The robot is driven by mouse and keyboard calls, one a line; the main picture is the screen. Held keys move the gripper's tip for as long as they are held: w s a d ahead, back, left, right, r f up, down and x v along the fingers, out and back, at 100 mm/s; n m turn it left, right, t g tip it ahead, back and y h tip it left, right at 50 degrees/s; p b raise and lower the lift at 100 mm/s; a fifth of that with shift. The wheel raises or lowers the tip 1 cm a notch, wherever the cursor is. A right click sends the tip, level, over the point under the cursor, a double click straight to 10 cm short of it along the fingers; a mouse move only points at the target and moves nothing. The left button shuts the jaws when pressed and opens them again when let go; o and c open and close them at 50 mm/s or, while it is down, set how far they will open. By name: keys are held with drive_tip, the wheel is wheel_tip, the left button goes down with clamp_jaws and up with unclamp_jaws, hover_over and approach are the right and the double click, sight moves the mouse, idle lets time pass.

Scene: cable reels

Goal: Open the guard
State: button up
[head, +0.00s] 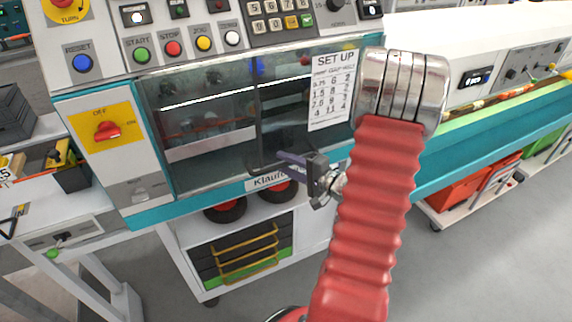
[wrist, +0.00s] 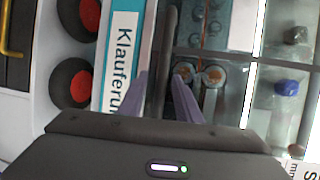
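The guard (head: 225,130) is a clear pane across the front of the grey and teal machine, with dim parts visible behind it. A dark bar handle (head: 262,166) is at its lower edge; in the wrist view the handle (wrist: 168,45) runs up the picture. My gripper (head: 285,158) is at the handle. In the wrist view its two purple fingers (wrist: 163,80) stand apart, one on each side of the bar, with a gap visible. I cannot see firm contact on both sides. My arm hides the machine's right part in the head view.
A red switch (head: 107,131) on a yellow plate is left of the guard. Buttons and a keypad (head: 275,22) are above, and a set-up sheet (head: 332,90) hangs at the right. Reels (head: 225,208) and a crate rack (head: 245,252) are below. Open floor lies to the right.

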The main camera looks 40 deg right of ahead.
drive_tip(key=shift+c, duration=0.2)
drive_tip(key=c, duration=0.7)
clamp_jaws()
